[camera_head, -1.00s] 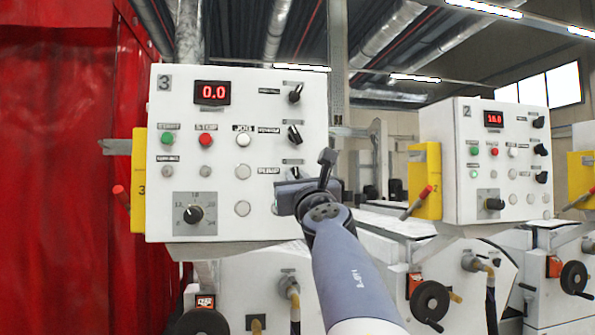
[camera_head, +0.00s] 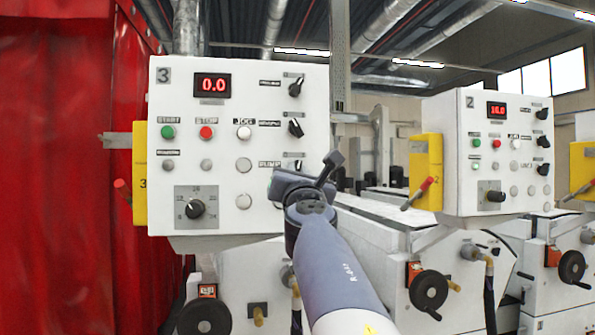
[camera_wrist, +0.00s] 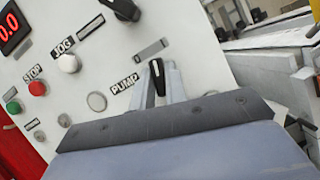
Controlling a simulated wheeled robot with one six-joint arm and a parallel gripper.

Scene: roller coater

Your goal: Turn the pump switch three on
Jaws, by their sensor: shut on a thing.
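Panel 3 (camera_head: 215,130) is a white control box marked with a 3. Its PUMP label (camera_head: 269,164) is at the lower right, with the black pump switch (camera_head: 298,165) just right of it, mostly covered by my gripper. In the wrist view, the black pump switch knob (camera_wrist: 157,76) stands nearly upright, tilted slightly. My gripper (camera_wrist: 156,90) has its grey fingers on either side of the knob and is shut on it. In the head view, my gripper (camera_head: 289,178) is at the panel's lower right edge, and its fingertips are hard to see.
Two more black rotary switches (camera_head: 295,127) sit above the pump switch. A green START button (camera_head: 168,132), red STOP button (camera_head: 206,132) and white JOG button (camera_head: 243,132) are to the left. Panel 2 (camera_head: 460,150) stands to the right, and a red curtain (camera_head: 60,150) to the left.

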